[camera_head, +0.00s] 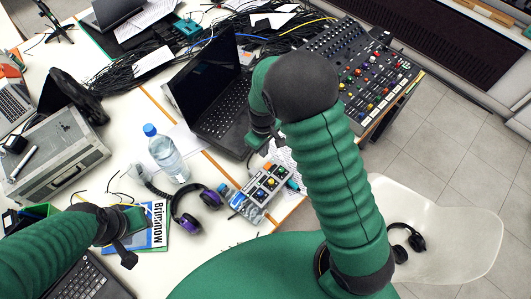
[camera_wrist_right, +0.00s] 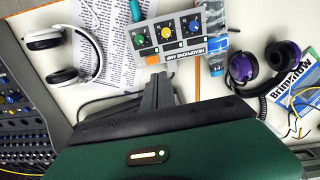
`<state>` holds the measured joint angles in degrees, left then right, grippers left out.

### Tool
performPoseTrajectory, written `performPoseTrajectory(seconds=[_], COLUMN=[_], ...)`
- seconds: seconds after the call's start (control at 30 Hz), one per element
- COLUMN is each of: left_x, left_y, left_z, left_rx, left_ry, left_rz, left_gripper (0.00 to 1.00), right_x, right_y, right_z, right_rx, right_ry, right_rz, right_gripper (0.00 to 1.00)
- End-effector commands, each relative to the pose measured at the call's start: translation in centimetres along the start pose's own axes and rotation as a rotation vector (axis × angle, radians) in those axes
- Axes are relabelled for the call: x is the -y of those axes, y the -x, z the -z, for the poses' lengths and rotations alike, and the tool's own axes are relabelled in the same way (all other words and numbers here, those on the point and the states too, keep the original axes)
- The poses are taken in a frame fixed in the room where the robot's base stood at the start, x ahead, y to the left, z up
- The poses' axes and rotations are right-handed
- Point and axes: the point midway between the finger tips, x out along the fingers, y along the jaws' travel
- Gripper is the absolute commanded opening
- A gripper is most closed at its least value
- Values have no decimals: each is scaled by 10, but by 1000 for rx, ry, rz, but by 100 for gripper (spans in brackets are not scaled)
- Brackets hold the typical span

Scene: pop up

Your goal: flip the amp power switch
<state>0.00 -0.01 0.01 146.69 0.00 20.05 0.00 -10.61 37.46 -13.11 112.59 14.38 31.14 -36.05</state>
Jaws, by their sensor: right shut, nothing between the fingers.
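The headphone amp (camera_head: 264,187) is a small grey box with coloured knobs on the white table. In the right wrist view the amp (camera_wrist_right: 180,34) shows blue, yellow and green knobs and the label "HEADPHONE AMP". I cannot make out its power switch. My right gripper (camera_head: 258,140) is partly hidden by its own arm, above and behind the amp. In the wrist view my right gripper (camera_wrist_right: 157,82) is shut and empty, its tips by the amp's near edge; contact cannot be told. My left gripper (camera_head: 125,250) hangs over the left table; its fingers are too small to read.
Purple-black headphones (camera_head: 196,209) and a water bottle (camera_head: 167,153) stand left of the amp. An open laptop (camera_head: 217,95) and a mixer (camera_head: 365,75) are behind it. White headphones (camera_wrist_right: 62,50) and printed paper (camera_wrist_right: 108,40) lie beside it.

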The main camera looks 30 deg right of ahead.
Motion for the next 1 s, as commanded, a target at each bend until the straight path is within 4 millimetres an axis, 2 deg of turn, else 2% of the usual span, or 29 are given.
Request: performPoseTrajectory(seconds=[0.2,0.33,0.87,0.93,1.0], left_x=[0,0,0,0,0], left_y=[-5,-5,-5,-4,-4], left_z=[-1,-1,-1,-1,-1], left_rx=[0,0,0,0,0], left_ry=[0,0,0,0,0], left_rz=[0,0,0,0,0], left_gripper=[36,36,36,36,36], right_x=[6,9,10,11,17], right_y=[45,60,65,68,77], right_z=[2,1,0,-7,-24], right_rx=[-2,0,1,-13,-50], right_ry=[0,0,-3,-32,-109], right_rz=[-1,0,0,0,-3], right_gripper=[0,0,0,0,0])
